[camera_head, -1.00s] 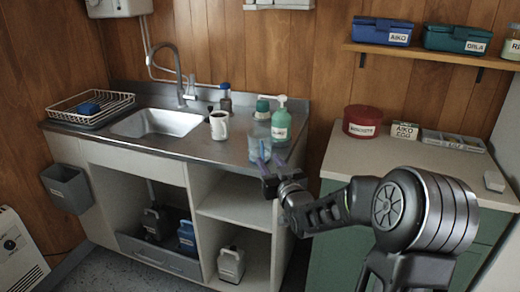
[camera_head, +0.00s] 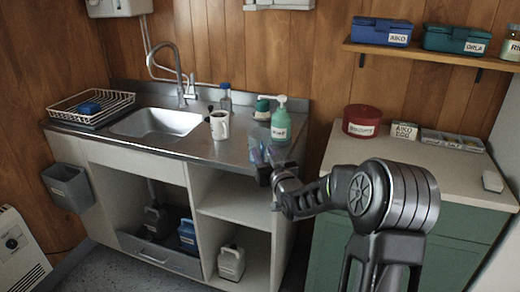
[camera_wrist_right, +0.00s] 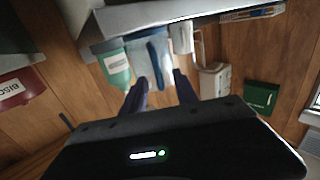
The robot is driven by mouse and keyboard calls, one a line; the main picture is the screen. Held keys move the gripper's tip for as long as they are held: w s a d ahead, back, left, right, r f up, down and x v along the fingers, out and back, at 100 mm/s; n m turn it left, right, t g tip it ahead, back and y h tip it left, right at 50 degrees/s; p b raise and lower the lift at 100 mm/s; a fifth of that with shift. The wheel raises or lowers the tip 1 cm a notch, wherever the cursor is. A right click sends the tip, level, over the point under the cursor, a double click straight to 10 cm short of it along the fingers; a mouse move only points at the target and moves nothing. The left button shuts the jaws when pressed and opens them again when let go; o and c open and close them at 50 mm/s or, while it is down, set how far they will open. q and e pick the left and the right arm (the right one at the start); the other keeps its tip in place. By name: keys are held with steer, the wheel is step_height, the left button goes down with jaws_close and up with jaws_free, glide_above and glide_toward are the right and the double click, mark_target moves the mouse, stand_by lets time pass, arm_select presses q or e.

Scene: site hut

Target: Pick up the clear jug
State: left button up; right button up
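The clear jug (camera_head: 262,140) stands on the steel worktop, left of the green soap bottle (camera_head: 281,126). My right gripper (camera_head: 265,155) is in front of the jug at the worktop's front edge and partly hides it. In the right wrist view, which looks upside down, the two fingers of my right gripper (camera_wrist_right: 160,86) are spread. The bluish see-through jug (camera_wrist_right: 140,57) is beyond them, beside the green bottle (camera_wrist_right: 115,66). Nothing shows held between the fingers. I cannot tell whether a finger touches the jug. My left gripper is not in view.
A white mug (camera_head: 219,125) and a blue-capped bottle (camera_head: 225,98) stand left of the jug. The sink (camera_head: 158,122) and dish rack (camera_head: 91,106) are further left. A red tin (camera_head: 362,120) is on the counter to the right. Bare worktop lies before the mug.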

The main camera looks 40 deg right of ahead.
steer(key=shift+c, duration=0.4)
jaws_close()
steer(key=shift+r, duration=0.1)
stand_by(1.0)
